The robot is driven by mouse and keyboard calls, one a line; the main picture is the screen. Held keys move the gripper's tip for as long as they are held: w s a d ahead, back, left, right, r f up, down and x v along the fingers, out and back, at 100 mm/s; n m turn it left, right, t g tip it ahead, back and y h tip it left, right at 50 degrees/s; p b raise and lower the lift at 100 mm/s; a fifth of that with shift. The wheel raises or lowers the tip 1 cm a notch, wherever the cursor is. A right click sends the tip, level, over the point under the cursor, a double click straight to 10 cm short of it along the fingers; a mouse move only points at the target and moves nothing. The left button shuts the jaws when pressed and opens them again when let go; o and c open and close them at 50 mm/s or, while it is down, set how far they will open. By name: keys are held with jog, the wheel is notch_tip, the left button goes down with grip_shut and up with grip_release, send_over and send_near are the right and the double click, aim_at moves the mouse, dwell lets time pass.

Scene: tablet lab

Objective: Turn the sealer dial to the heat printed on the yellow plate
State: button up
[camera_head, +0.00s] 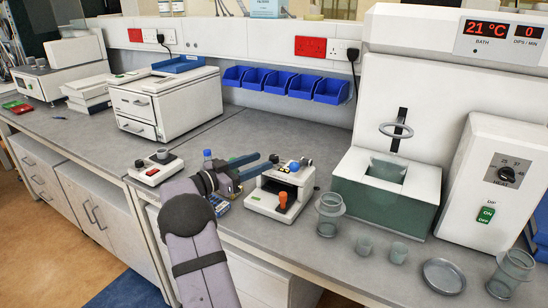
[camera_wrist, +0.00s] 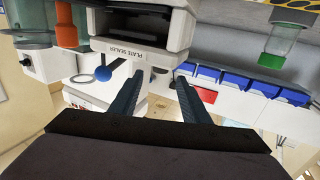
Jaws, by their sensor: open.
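The plate sealer (camera_head: 286,189) is a white unit on the front bench with a dark slot, an orange handle (camera_head: 282,202) and a blue knob (camera_head: 294,167). In the wrist view the sealer (camera_wrist: 126,50) shows its name beside the slot, with the orange handle (camera_wrist: 65,22) and a round blue knob (camera_wrist: 103,73). I cannot make out a heat dial or its marks on the sealer. My gripper (camera_head: 264,163) is beside the sealer's left side, open and empty. Its two dark fingers (camera_wrist: 161,74) stand apart in the wrist view. I cannot identify the yellow plate or its print.
A small control box (camera_head: 158,170) with knobs stands left of my arm. A dip unit at right has a dial (camera_head: 503,170) marked HEAT. A glass jar (camera_head: 329,214), small beakers (camera_head: 364,245) and a dish (camera_head: 443,275) stand right of the sealer. Bench behind the sealer is clear.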

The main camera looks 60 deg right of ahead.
aim_at(274, 156)
jog(key=shift+p+x, duration=1.3)
jog(key=shift+x, duration=2)
jog(key=c, duration=1.1)
jog(key=shift+o, duration=0.2)
jog(key=shift+f, duration=0.1)
jog(key=shift+o, duration=0.2)
jog(key=g+b, duration=0.1)
jog(key=b, duration=0.2)
jog(key=shift+w+f+m, duration=0.1)
jog(key=shift+f+m, duration=0.05)
jog(key=shift+m, duration=0.15)
jog(key=g+y+b, duration=0.1)
jog(key=b, duration=0.2)
jog(key=shift+r+m, duration=0.25)
jog(key=shift+m, duration=0.15)
jog(key=shift+c, duration=0.2)
